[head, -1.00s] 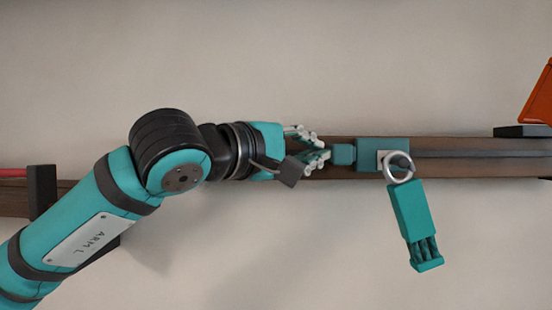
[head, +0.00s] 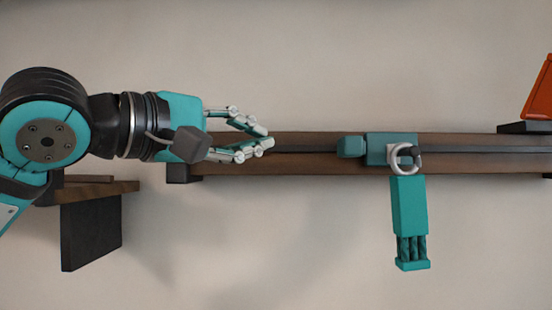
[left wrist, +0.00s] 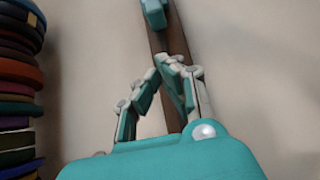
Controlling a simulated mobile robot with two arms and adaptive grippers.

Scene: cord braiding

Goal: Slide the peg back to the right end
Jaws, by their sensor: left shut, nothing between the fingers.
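The teal peg (head: 378,149), with a small teal knob (head: 350,147) on its left end, sits on a long dark-grooved wooden rail (head: 300,165). A pale ring (head: 405,157) at its right side carries a hanging teal piece (head: 409,205) with dark cords near its lower end. My left gripper (head: 267,137) is shut and empty over the rail, clearly left of the knob and apart from it. In the left wrist view its fingertips (left wrist: 170,65) meet in a point, and a teal part of the peg (left wrist: 154,12) shows beyond them. My right gripper is not in view.
A dark block (head: 525,128) and an orange object (head: 538,90) are at the right edge, just above the rail. A dark stand (head: 92,228) is at the lower left. A stack of coloured discs (left wrist: 18,85) shows in the left wrist view. The wall around the rail is clear.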

